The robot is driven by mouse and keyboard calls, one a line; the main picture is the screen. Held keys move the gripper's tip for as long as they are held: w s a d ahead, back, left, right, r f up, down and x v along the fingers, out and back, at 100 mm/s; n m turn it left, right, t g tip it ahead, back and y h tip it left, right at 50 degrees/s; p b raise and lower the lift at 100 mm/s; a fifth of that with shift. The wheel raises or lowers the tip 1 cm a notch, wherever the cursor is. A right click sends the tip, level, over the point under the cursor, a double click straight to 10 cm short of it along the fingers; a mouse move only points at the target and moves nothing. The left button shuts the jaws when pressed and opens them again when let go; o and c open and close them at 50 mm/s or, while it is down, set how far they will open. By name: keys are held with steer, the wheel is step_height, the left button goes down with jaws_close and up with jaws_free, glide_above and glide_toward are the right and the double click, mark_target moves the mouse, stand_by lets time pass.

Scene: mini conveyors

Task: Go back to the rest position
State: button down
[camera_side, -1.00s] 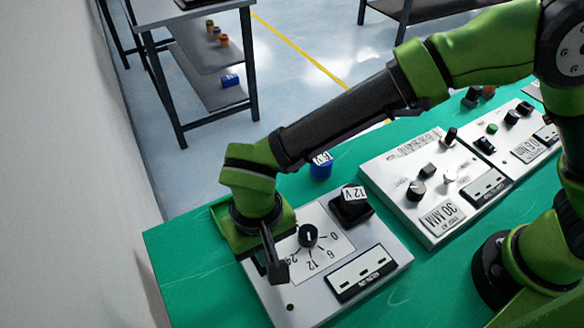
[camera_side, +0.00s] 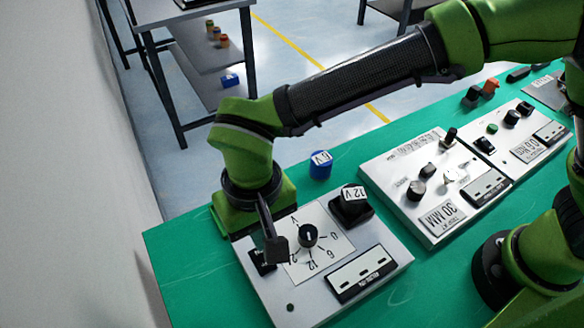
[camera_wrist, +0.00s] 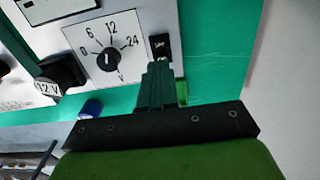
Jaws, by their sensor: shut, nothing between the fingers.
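My gripper (camera_side: 275,250) is shut and empty. In the side view it hangs over the left part of the nearest control panel (camera_side: 300,305), beside the black rocker switch (camera_side: 262,262) and left of the voltage dial (camera_side: 308,236). In the wrist view my gripper's fingers (camera_wrist: 158,75) are together and point at the rocker switch (camera_wrist: 160,46), covering its lower edge; the dial (camera_wrist: 110,60) with its printed scale is to the left. I cannot tell whether the fingertips touch the panel.
A black 12 V block (camera_side: 351,203) sits on the panel's far right corner. A second panel (camera_side: 400,185) with knobs lies to the right. Dark shelves (camera_side: 195,70) stand beyond the table.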

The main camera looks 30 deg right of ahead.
steer(key=shift+s+d+f+n, duration=0.4)
steer(key=shift+s+f+n, duration=0.1)
steer(key=shift+n, duration=0.3)
steer(key=d+r+m+t, duration=0.2)
steer(key=d+r, duration=0.2)
steer(key=d, duration=0.7)
steer(key=s+d+r+m+t+y, duration=0.1)
steer(key=d+r, duration=0.4)
steer(key=d, duration=0.7)
steer(key=d+r+m+t+y, duration=0.1)
steer(key=d+r+t, duration=0.3)
steer(key=d, duration=0.7)
steer(key=shift+s+d+r+m, duration=0.25)
steer(key=shift+s+r+m, duration=0.1)
steer(key=shift+r+m, duration=0.35)
